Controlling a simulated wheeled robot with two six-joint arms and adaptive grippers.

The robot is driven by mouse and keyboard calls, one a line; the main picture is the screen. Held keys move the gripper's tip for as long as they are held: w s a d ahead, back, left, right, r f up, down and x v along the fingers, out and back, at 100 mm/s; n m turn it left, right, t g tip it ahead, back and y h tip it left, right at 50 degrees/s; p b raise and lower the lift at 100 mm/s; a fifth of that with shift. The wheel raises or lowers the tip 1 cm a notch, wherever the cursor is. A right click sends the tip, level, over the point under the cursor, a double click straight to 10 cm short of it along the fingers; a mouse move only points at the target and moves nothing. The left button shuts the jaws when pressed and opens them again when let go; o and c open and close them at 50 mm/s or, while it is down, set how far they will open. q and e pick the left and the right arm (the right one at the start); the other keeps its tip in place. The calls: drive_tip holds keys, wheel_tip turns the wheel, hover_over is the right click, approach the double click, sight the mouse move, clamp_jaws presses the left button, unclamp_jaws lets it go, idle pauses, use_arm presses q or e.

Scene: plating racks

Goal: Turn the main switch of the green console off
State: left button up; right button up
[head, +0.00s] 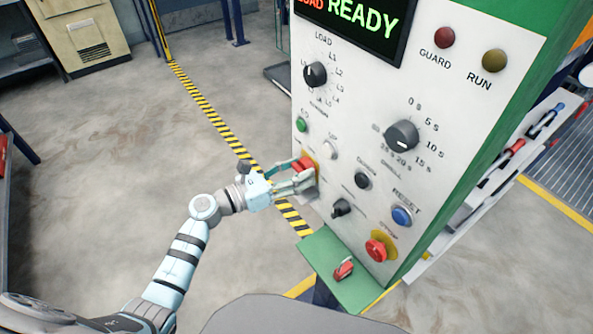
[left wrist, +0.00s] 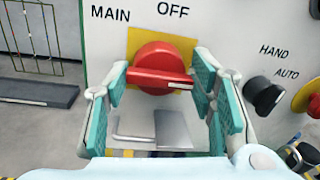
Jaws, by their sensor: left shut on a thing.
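The green console (head: 345,130) has a white front panel and green sides and ledge. Its main switch (head: 304,163) is a red rotary knob on a yellow plate at the panel's left edge. In the left wrist view the main switch (left wrist: 152,58) shows under the words MAIN and OFF. Its red handle bar lies nearly level, with a pale mark at its right end, away from the OFF label above. My left gripper (head: 303,178) is at the panel, and its teal-padded fingers (left wrist: 160,82) are shut on the bar's two ends. My right gripper is not in view.
Close by on the panel are a green button (head: 301,124), a black selector (head: 341,207), a blue reset button (head: 401,215) and a red stop button (head: 376,250). A red object (head: 343,268) lies on the green ledge. The floor (head: 110,130) at left is clear.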

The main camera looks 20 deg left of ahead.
use_arm(q)
drive_tip(key=shift+n, duration=0.4)
drive_tip(key=n+p, duration=0.1)
drive_tip(key=n, duration=0.2)
drive_tip(key=shift+n, duration=0.4)
drive_tip(key=n+p, duration=0.2)
drive_tip(key=n, duration=0.2)
drive_tip(key=shift+n+t, duration=0.3)
drive_tip(key=n+p, duration=0.2)
drive_tip(key=n, duration=0.3)
drive_tip(key=shift+f+n+t, duration=0.1)
drive_tip(key=shift+n+t, duration=0.2)
drive_tip(key=shift+n, duration=0.1)
drive_tip(key=shift+s+f+n+y+p, duration=0.15)
drive_tip(key=shift+n+p, duration=0.25)
drive_tip(key=shift+n, duration=0.5)
drive_tip(key=shift+w+n+y+p, duration=0.15)
drive_tip(key=shift+n+p, duration=0.2)
drive_tip(key=shift+n, duration=0.55)
drive_tip(key=shift+s+n, duration=0.1)
drive_tip(key=shift+n, duration=0.2)
drive_tip(key=shift+f, duration=0.1)
drive_tip(key=o, duration=0.9)
drive_tip(key=shift+o, duration=0.2)
